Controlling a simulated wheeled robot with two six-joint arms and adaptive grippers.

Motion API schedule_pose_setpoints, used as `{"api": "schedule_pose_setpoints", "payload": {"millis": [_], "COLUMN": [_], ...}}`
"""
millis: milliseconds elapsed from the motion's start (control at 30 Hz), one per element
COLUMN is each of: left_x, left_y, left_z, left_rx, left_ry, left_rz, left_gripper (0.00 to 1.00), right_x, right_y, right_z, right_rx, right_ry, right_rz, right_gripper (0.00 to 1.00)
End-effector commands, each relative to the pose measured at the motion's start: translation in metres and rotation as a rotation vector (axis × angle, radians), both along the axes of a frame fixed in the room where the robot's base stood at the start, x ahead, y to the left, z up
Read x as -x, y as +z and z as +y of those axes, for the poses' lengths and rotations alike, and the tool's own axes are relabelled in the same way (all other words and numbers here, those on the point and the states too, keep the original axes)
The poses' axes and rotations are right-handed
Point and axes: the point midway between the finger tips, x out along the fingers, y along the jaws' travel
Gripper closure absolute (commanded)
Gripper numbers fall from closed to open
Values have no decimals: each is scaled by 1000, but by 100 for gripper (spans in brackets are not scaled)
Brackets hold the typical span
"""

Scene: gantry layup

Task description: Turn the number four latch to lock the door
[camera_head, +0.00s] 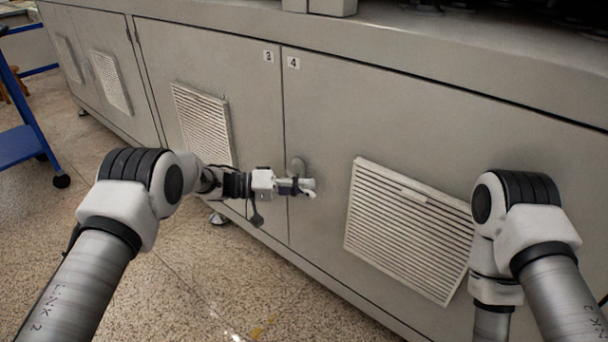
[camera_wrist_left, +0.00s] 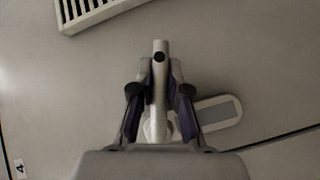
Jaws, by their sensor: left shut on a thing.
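The number four door (camera_head: 330,125) is a grey cabinet panel with a small "4" label (camera_head: 293,63) near its upper left corner. The latch (camera_head: 309,183) sits at the door's left edge, low beside the seam with door three. My left gripper (camera_head: 298,187) is at the latch, with its fingers around the handle. In the left wrist view the latch handle (camera_wrist_left: 160,75) stands between the two fingers, which are shut on it. An oval plate (camera_wrist_left: 220,112) shows beside the fingers. The latch base is partly hidden by the gripper. My right gripper is out of view.
Door three (camera_head: 215,80) with its vent (camera_head: 203,122) is left of the seam. A slatted vent (camera_head: 408,230) is on door four, right of the latch. A blue cart (camera_head: 22,145) stands at the far left.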

Motion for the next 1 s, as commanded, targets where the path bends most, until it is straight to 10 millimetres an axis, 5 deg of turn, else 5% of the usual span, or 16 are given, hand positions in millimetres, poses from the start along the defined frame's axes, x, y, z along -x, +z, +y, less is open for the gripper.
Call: {"api": "schedule_pose_setpoints", "payload": {"millis": [400,1000], "left_x": [-3,-5], "left_y": [-8,-14], "left_z": [4,6], "left_rx": [-211,-261], "left_ry": [0,1], "left_rz": [-153,-191], "left_gripper": [100,100], "right_x": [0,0], "right_y": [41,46], "right_z": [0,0], "right_rx": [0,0], "right_ry": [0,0], "right_rz": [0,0], "right_gripper": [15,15]}}
